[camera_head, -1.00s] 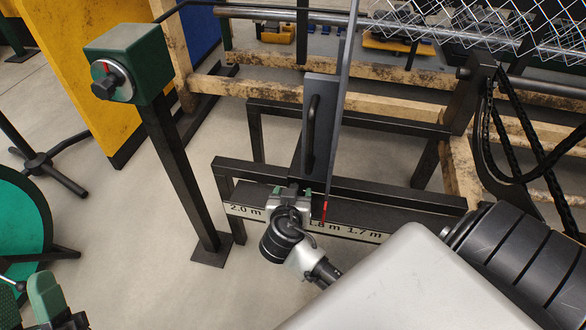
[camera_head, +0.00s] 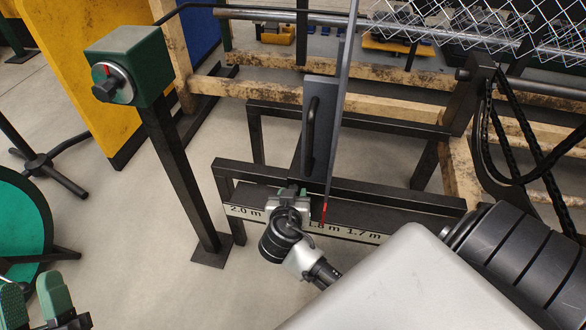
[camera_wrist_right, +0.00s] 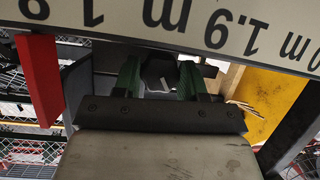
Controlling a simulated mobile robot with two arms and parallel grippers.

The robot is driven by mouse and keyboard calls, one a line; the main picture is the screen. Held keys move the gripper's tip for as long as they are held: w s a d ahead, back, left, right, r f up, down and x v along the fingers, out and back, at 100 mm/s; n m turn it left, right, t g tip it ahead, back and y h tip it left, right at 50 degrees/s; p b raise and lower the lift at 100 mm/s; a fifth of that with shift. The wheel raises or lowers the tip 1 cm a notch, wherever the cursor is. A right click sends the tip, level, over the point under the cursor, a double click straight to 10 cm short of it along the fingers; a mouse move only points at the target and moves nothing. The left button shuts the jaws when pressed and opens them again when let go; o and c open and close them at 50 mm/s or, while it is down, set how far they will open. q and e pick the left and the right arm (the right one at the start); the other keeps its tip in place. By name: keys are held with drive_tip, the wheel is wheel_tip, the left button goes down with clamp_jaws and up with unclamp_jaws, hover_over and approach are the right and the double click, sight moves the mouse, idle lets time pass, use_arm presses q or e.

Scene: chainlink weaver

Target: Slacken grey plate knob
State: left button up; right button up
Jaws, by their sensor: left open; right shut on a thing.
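The grey plate (camera_head: 320,100) stands upright on the dark scale rail, with a black bar handle (camera_head: 311,134) on its face. My right gripper (camera_head: 290,195) is at the foot of the plate, by the front edge of the rail. In the head view the gripper body covers the knob. My left gripper (camera_head: 34,300) is at the bottom left corner, open and empty, far from the plate.
The scale strip (camera_head: 350,232) runs along the rail, with a red pointer (camera_head: 324,212) near 1.8 m. A green box with a dial (camera_head: 113,82) stands on a post at left. Wire mesh (camera_head: 470,30) hangs at top right. Bare floor lies between post and rail.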

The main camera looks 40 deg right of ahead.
drive_tip(key=shift+a+r+n+g+h+p, duration=0.15)
drive_tip(key=shift+n+g+h+p, duration=0.3)
drive_tip(key=shift+n+p, duration=0.6)
use_arm(q)
drive_tip(key=s+a+f+g+y+p, duration=0.1)
drive_tip(key=f+g+y, duration=0.1)
drive_tip(key=f+g, duration=0.4)
drive_tip(key=s+a+f+g+y+p, duration=0.1)
drive_tip(key=a+f+g+y, duration=0.1)
drive_tip(key=f+g, duration=0.5)
drive_tip(key=shift+f+n+p, duration=0.3)
drive_tip(key=shift+f+p, duration=0.05)
drive_tip(key=shift+f, duration=0.15)
use_arm(e)
drive_tip(key=shift+f+n+g+h, duration=0.2)
drive_tip(key=shift+n+g+h, duration=0.55)
drive_tip(key=shift+n, duration=0.4)
use_arm(q)
drive_tip(key=shift+a, duration=0.1)
use_arm(e)
drive_tip(key=o, duration=0.9)
